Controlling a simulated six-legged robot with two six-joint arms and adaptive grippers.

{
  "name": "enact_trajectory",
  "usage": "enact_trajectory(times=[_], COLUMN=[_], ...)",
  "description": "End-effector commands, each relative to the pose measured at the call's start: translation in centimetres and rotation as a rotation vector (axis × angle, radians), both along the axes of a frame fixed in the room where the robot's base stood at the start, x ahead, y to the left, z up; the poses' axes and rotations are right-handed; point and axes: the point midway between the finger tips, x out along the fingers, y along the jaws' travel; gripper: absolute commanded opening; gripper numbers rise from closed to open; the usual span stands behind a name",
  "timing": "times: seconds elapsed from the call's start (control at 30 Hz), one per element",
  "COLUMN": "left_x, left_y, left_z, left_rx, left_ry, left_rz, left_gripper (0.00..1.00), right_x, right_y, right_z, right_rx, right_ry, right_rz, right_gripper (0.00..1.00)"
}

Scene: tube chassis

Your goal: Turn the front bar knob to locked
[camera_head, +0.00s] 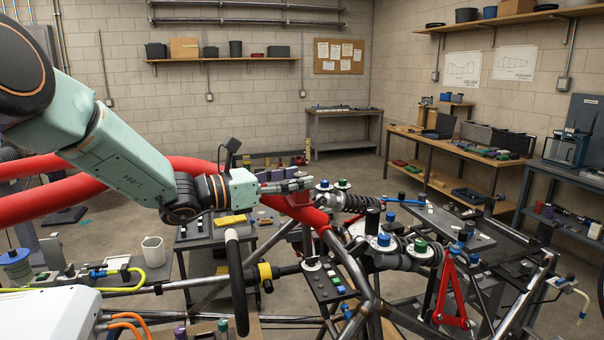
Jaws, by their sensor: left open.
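My left arm comes in from the upper left. Its gripper (303,184) is open and points right, above the front end of the red tube frame (190,165). Another blue knob (384,239) and green knob (420,246) sit lower right on the chassis. Which of these is the front bar knob I cannot tell, nor its setting. The gripper hides part of the red tube behind it. My right gripper is not in view.
Dark chassis tubes, a black steering wheel (236,284), and a small switch panel (325,279) lie below the gripper. A red wishbone (452,297) stands lower right. Workbenches (455,153) line the right wall. The air above the knobs looks clear.

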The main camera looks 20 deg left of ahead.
Motion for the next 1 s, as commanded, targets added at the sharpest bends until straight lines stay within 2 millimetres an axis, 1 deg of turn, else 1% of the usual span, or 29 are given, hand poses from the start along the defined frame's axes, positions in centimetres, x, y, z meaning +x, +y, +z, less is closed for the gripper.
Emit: enact_trajectory(times=[0.1,0.2,0.57,1.0], left_x=[1.0,1.4,1.6,1.6], left_y=[-0.9,-1.3,-1.5,-1.5], left_z=[0.1,0.0,0.0,0.0], left_rx=[0.002,0.001,0.0,-0.001], left_ry=[0.001,0.001,0.0,0.001], left_rz=[-0.001,0.0,0.001,0.001], left_gripper=[0.51,0.51,0.51,0.13], right_x=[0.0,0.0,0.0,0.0], right_y=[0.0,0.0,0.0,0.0], right_z=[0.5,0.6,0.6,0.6], right_rx=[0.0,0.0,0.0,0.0], right_ry=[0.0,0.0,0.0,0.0], right_rz=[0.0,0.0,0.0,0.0], right_gripper=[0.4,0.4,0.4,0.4])
